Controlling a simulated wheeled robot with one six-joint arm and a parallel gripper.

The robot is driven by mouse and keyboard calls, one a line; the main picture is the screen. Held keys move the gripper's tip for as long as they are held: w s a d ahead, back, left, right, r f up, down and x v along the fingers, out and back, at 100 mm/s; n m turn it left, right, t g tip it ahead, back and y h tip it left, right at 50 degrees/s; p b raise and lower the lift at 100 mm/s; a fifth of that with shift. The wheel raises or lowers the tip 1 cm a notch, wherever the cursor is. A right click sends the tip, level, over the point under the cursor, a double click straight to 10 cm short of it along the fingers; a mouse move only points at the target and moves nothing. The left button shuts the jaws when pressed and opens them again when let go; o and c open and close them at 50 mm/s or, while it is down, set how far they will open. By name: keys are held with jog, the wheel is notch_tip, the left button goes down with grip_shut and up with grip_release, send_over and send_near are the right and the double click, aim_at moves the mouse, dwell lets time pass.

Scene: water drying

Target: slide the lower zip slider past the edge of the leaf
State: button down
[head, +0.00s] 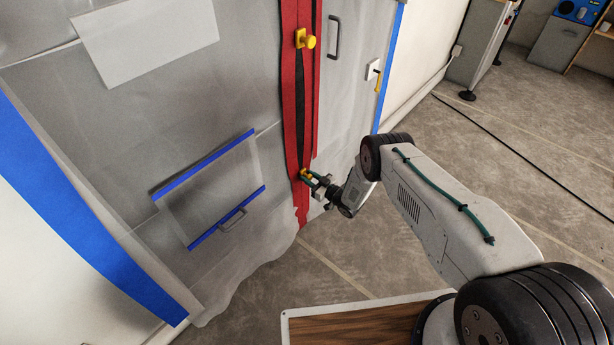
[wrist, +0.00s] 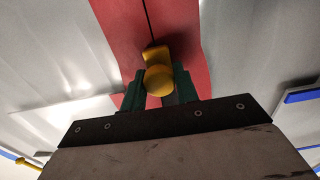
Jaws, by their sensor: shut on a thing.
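The lower zip slider (head: 306,174) is yellow and sits low on the red zip strip (head: 292,80) of the plastic sheet. My gripper (head: 316,180) reaches it from the right and is shut on it. In the wrist view the slider's round yellow knob (wrist: 159,80) is between the green fingers (wrist: 160,88). A black line runs up the red strip above the slider there. The upper yellow slider (head: 304,39) is near the top of the strip. Between the two sliders a dark gap shows in the strip. The leaf's edge is hard to make out behind the sheet.
Behind the translucent sheet are handles (head: 334,37) and a white plate with a yellow lever (head: 375,72). Blue tape (head: 90,215) edges the sheet. The sheet's wavy bottom hem (head: 255,268) hangs near the floor. Open floor lies to the right, with cabinets (head: 480,45) farther back.

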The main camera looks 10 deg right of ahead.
jog(key=c, duration=1.1)
grip_release()
jog(key=v, duration=0.7)
jog(key=shift+s+d, duration=0.25)
jog(key=shift+s, duration=0.05)
